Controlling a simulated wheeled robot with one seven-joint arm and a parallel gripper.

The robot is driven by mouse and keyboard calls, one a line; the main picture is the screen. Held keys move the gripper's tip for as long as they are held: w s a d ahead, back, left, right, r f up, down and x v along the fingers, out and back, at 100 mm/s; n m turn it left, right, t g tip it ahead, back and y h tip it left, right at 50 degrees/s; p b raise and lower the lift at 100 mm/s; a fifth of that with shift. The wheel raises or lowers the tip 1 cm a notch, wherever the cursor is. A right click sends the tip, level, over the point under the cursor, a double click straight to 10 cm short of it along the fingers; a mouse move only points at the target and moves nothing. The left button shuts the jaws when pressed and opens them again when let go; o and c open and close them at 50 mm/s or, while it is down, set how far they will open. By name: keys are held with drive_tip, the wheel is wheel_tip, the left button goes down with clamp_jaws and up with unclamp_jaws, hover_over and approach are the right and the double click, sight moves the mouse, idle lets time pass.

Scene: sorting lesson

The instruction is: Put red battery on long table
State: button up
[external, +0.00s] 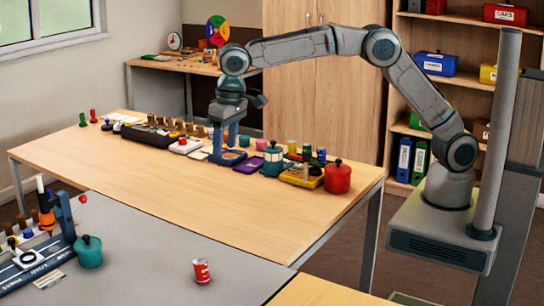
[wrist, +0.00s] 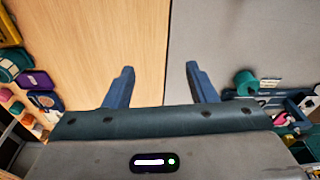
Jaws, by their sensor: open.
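The red battery (external: 201,271), a small red cylinder with white markings, stands upright on the grey table (external: 150,245) near its front right. A long wooden-topped table (external: 140,175) stands beyond the grey one; which of them is the long table, I cannot tell. My gripper (external: 225,147) hangs over the wooden table, well behind and above the battery. In the wrist view my gripper (wrist: 158,68) has its two blue fingers apart with nothing between them. The seam between wood (wrist: 90,50) and grey (wrist: 240,40) runs between the fingers. The battery does not show in the wrist view.
A row of items lines the wooden table's far side, including a red lidded pot (external: 337,177), a teal pot (external: 272,160) and a black tray (external: 150,134). A blue press (external: 65,215) and teal pot (external: 89,252) stand left on the grey table. The wooden table's front is clear.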

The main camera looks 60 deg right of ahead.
drive_tip(key=s+d+r, duration=0.1)
drive_tip(key=d+r, duration=0.3)
drive_tip(key=d, duration=1.1)
drive_tip(key=s+d, duration=0.7)
drive_tip(key=d, duration=0.3)
drive_tip(key=s+d+m, duration=0.1)
drive_tip(key=s+d, duration=0.7)
drive_tip(key=d, duration=0.3)
drive_tip(key=shift+d+f+t, duration=0.2)
drive_tip(key=shift+f+t, duration=0.2)
drive_tip(key=shift+f, duration=0.05)
drive_tip(key=shift+o, duration=0.4)
drive_tip(key=s+d+f, duration=0.4)
drive_tip(key=s, duration=0.4)
drive_tip(key=shift+s+d+f+m+h, duration=0.15)
drive_tip(key=shift+s+d+m+h, duration=0.15)
drive_tip(key=shift+d, duration=0.05)
